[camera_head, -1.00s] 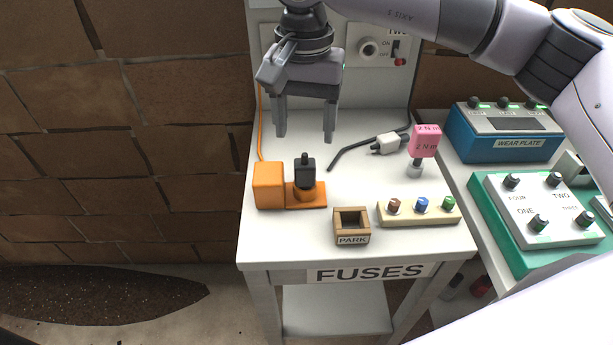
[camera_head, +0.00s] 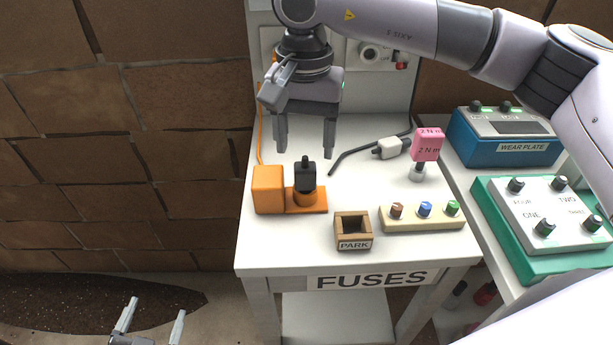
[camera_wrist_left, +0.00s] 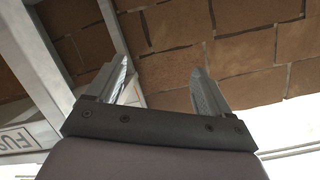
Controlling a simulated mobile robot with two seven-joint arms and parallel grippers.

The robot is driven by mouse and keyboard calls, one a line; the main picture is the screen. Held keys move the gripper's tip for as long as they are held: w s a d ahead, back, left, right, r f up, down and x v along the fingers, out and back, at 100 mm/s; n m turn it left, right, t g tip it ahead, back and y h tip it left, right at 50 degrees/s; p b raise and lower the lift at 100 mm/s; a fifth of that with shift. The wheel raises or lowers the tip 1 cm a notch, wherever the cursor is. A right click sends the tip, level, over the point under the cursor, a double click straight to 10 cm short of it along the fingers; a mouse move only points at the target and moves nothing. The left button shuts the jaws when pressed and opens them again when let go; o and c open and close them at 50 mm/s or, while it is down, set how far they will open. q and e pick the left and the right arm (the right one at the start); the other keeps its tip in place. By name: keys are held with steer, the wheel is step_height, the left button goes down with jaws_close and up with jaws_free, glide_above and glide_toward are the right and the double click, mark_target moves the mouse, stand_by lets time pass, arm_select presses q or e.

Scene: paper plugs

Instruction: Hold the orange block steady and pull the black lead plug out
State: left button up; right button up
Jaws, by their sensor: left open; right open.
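The orange block (camera_head: 268,191) stands on the white table at its left side, with a low orange base (camera_head: 318,205) joined on its right. The black lead plug (camera_head: 305,175) stands upright in the round orange socket of that base. My right gripper (camera_head: 306,153) is open and empty, pointing down above and behind the plug, with its fingers apart from it. My left gripper (camera_head: 155,309) is open and empty, low at the bottom left, off the table. In the left wrist view its fingers (camera_wrist_left: 160,68) show with nothing between them.
A wooden PARK box (camera_head: 353,240), a fuse strip (camera_head: 390,221), a pink 2 N m tool (camera_head: 427,146) and a white connector (camera_head: 388,149) on a dark lead share the table. An orange cable runs behind the block. A blue WEAR PLATE box (camera_head: 510,152) and a green-based knob panel (camera_head: 540,270) stand right.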

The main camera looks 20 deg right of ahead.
mark_target(285, 200)
arm_select(q)
steer(key=w+d+r+m+t+h, duration=0.1)
steer(key=w+d+r+m+h, duration=0.35)
steer(key=r+m, duration=0.25)
steer(key=w+d+r+m+t+h, duration=0.1)
steer(key=w+d+r+m+h, duration=0.35)
steer(key=r+m, duration=0.3)
steer(key=d+r+m+g+h, duration=0.1)
steer(key=d+m+g, duration=0.2)
steer(key=m, duration=0.6)
steer(key=s+d+r+m+g+h, duration=0.1)
steer(key=d+r+m+g, duration=0.1)
steer(key=m+g, duration=0.5)
steer(key=d+r+m+g+h, duration=0.2)
steer(key=d+m+g, duration=0.2)
steer(key=m, duration=0.8)
steer(key=shift+s+d+r+g, duration=0.15)
steer(key=shift+d+g, duration=0.05)
steer(key=shift+g, duration=0.7)
steer(key=d+f+m, duration=0.1)
steer(key=d, duration=0.2)
steer(key=d+f+m+y, duration=0.1)
steer(key=d, duration=0.2)
steer(key=d+f+m+y, duration=0.1)
steer(key=d+f, duration=0.1)
steer(key=d, duration=0.1)
steer(key=shift+w+f+g, duration=0.1)
steer(key=shift+w+g, duration=0.15)
steer(key=shift+g, duration=0.15)
